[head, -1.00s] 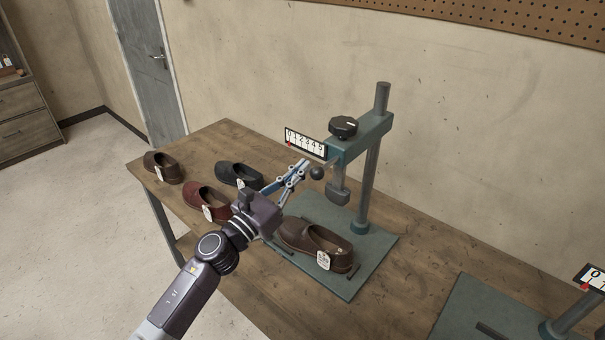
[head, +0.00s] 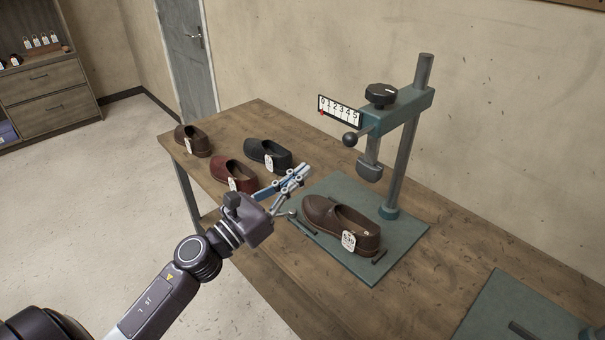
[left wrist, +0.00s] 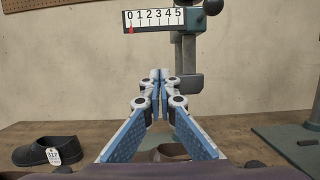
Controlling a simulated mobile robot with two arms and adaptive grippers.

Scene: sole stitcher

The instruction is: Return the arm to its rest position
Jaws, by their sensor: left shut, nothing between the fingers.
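My left gripper (head: 290,182) is shut and empty. In the head view it hangs over the table, left of the stitcher and near the heel-side of nothing it touches. In the left wrist view its fingertips (left wrist: 160,76) meet in front of the stitcher. The stitcher (head: 408,130) has a black knob (head: 381,94), a round lever ball (head: 350,140) and a 0 to 5 scale (head: 340,110) with its red pointer at 0. A brown tagged shoe (head: 340,222) sits on its green base plate (head: 358,268). My right gripper is out of view.
A brown shoe (head: 193,141), a red shoe (head: 233,172) and a black shoe (head: 266,154) stand on the wooden table (head: 262,118) at the left. A second green base (head: 520,300) is at the lower right. Drawers (head: 45,95) stand against the far left wall.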

